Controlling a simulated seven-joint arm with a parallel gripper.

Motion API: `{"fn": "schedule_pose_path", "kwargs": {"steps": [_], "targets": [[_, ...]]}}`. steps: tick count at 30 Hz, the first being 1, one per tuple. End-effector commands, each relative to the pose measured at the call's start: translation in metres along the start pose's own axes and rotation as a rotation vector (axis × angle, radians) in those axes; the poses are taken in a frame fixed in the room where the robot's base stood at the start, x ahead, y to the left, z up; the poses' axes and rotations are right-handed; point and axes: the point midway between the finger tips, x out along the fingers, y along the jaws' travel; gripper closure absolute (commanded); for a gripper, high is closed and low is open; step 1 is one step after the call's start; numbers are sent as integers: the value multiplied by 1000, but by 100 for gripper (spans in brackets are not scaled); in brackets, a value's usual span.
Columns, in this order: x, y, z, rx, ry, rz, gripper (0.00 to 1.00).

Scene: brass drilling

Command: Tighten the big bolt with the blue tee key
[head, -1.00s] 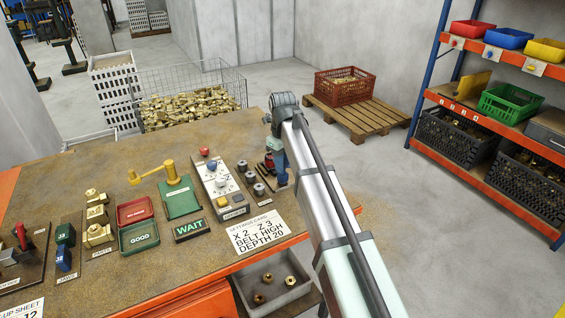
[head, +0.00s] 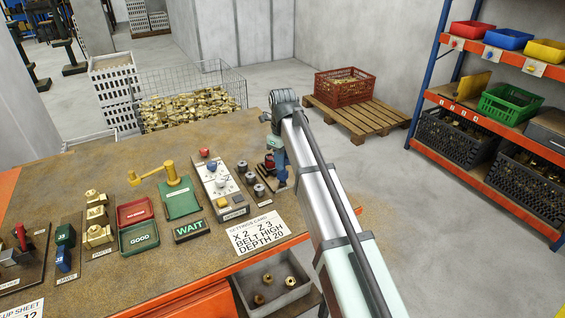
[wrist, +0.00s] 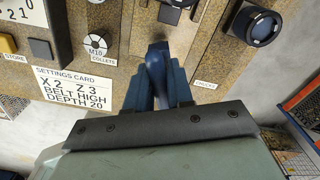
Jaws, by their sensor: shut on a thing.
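My gripper (wrist: 157,88) is shut on a blue object, which looks like the tee key (wrist: 157,66); its dark blue fingers stand on either side of it. The key's far end and crosspiece cannot be made out clearly. In the head view my gripper (head: 280,177) is low over the right end of the bench, partly hidden by my arm. The CHUCKS board lies beside it, with a round dark chuck (wrist: 257,26) to the right in the wrist view. I cannot tell which thing is the big bolt, or whether the key touches anything.
Left of my gripper are the collets (head: 251,178), a button panel (head: 218,190), a settings card (head: 257,231) and a WAIT sign (head: 191,230). Red (head: 135,211) and green trays stand farther left. A grey bin (head: 273,292) sits below the bench's front edge.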

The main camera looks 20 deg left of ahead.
Motion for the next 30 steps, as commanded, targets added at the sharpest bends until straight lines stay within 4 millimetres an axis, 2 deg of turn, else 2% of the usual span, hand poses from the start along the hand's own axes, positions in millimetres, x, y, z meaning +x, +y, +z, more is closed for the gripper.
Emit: {"fn": "schedule_pose_path", "kwargs": {"steps": [30], "targets": [[-41, 0, 0, 0, 0, 0, 100]]}}
